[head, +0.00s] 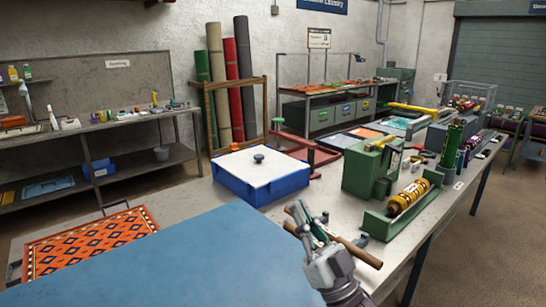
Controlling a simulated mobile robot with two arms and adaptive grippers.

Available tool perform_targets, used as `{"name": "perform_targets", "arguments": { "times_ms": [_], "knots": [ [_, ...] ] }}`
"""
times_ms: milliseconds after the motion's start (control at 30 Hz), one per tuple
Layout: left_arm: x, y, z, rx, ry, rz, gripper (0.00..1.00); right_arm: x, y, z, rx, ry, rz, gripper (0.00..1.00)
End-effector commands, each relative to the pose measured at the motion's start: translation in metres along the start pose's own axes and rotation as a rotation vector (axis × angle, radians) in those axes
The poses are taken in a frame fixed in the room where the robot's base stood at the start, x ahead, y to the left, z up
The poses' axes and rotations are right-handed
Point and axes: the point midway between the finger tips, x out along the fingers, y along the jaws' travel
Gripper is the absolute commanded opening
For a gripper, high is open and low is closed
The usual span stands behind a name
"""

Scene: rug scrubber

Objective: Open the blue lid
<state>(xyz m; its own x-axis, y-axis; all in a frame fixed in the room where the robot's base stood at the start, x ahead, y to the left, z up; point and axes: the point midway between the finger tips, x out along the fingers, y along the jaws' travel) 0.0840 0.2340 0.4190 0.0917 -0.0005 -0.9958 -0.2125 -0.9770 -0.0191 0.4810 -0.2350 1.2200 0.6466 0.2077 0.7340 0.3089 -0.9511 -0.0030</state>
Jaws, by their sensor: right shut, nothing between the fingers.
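A large flat blue panel (190,262), which looks like the blue lid, fills the lower left foreground; its near part is cut off by the frame. Its hinge or handle cannot be made out. A blue box (262,187) with a white top and a dark round knob (259,158) stands behind it on the table. My right gripper (299,213) reaches in from the bottom right. It is shut and empty, just right of the panel's edge; whether it touches the panel cannot be told. My left gripper is not in view.
A brown rod (358,253) lies behind my right gripper. A green machine (370,168) and a yellow roller (408,197) in a green cradle stand to the right on the worktable (318,210). An orange patterned rug (88,240) lies left of the panel.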

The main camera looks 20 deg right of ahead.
Motion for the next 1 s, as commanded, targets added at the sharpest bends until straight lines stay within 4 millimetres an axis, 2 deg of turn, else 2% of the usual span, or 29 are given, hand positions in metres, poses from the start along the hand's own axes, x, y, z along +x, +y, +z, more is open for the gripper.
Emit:
{"name": "perform_targets", "arguments": {
  "times_ms": [33, 100, 300, 400, 600, 1000],
  "knots": [
    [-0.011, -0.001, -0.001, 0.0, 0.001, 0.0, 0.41, 0.018, 0.0, -0.005, 0.001, 0.004, -0.001, 0.0],
    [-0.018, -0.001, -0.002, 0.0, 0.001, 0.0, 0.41, 0.033, 0.0, -0.005, 0.0, 0.003, 0.0, 0.0],
    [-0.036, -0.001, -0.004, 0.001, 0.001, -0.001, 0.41, 0.072, 0.0, -0.004, 0.001, 0.001, 0.0, 0.0],
    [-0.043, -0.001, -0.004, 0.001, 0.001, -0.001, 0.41, 0.086, 0.0, -0.003, 0.001, 0.0, 0.0, 0.0],
    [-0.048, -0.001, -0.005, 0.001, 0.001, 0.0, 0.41, 0.098, 0.0, -0.001, 0.0, -0.002, 0.0, 0.0],
    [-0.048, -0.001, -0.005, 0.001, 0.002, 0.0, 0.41, 0.099, 0.0, 0.0, 0.0, -0.001, 0.0, 0.0]
  ]
}}
